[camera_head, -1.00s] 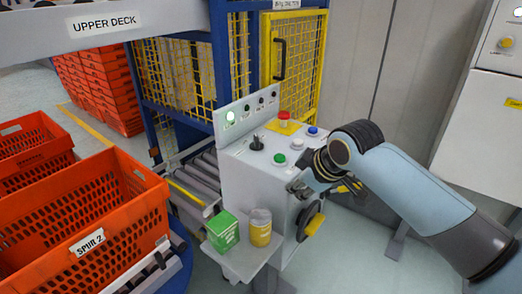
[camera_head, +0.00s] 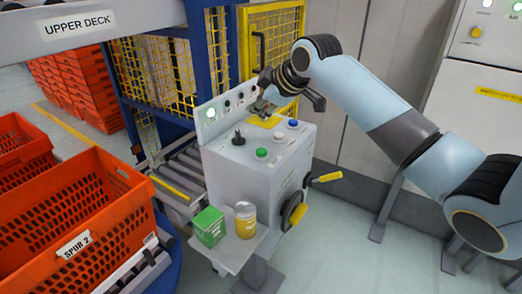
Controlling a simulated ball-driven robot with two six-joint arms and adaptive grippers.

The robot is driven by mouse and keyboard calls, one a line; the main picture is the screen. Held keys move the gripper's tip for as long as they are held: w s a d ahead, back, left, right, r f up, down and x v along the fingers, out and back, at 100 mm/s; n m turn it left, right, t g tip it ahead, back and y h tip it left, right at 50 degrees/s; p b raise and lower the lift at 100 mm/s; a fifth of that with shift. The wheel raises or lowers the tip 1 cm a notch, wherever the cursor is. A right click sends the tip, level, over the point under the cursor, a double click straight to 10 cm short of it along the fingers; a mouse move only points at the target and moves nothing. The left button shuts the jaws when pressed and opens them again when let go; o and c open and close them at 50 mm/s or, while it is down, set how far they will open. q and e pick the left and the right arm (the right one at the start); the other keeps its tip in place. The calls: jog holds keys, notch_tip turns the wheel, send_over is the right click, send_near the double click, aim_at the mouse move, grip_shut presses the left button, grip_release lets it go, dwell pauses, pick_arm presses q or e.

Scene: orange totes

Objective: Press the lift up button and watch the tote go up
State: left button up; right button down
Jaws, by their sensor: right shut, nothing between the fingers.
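A grey control console (camera_head: 238,178) stands in the middle of the head view. Its top has a green button (camera_head: 261,153), a white button (camera_head: 279,136), a blue button (camera_head: 293,123) and a black knob (camera_head: 239,138). Their labels are too small to read. My right gripper (camera_head: 263,107) is shut and empty, above the yellow plate (camera_head: 266,122) at the console's back edge. It hides the red button there; I cannot tell whether they touch. An orange tote (camera_head: 85,235) marked SPUR 2 stands at the left. My left gripper is out of view.
A blue frame with yellow mesh (camera_head: 160,75) stands behind rollers (camera_head: 178,178). A green box (camera_head: 209,227) and a yellow jar (camera_head: 245,220) sit on the console's shelf. A yellow-handled crank (camera_head: 325,178) sticks out at its right. A panel lamp (camera_head: 210,113) glows.

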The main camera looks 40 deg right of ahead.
jog(key=shift+f, duration=0.1)
jog(key=b, duration=0.8)
send_over(259, 151)
notch_tip(259, 151, down, 7)
jog(key=shift+s+f, duration=0.1)
jog(key=shift+f, duration=0.7)
jog(key=shift+f, duration=0.1)
jog(key=shift+f, duration=0.3)
